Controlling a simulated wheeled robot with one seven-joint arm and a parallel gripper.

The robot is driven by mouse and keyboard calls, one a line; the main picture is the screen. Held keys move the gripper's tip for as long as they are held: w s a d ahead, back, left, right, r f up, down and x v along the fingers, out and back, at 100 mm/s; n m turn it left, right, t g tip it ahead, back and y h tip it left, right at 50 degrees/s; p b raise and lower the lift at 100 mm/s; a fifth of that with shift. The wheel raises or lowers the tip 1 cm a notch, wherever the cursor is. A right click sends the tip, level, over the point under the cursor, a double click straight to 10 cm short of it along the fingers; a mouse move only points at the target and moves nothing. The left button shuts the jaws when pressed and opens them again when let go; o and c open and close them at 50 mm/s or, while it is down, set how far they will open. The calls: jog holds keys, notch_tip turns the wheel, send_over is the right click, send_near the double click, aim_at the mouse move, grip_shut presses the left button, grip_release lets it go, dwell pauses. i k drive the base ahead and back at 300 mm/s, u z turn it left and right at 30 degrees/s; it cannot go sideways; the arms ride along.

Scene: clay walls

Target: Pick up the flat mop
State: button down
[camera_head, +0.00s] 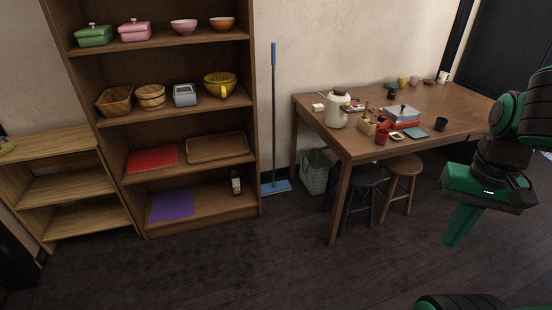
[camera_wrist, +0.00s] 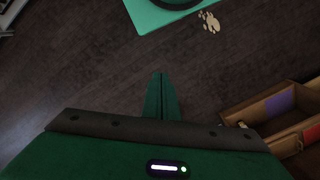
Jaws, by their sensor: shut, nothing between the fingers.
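The flat mop (camera_head: 274,118) stands upright against the wall in the head view, in the gap between the tall shelf and the table. Its thin dark handle has a blue grip at the top, and its flat blue head (camera_head: 276,187) rests on the floor. My gripper (camera_head: 458,228) is at the right of the head view, well apart from the mop, with its green fingers pointing down. In the wrist view my gripper (camera_wrist: 161,78) shows its fingers together with nothing between them. The mop is not visible in the wrist view.
A brown shelf (camera_head: 190,108) with bowls, baskets and pots stands left of the mop. A green basket (camera_head: 315,172) and two stools (camera_head: 404,168) are near the table. Floor in front is clear.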

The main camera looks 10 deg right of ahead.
aim_at(281, 186)
jog(key=u, duration=0.45)
jog(key=i, duration=2.1)
jog(key=z, duration=0.2)
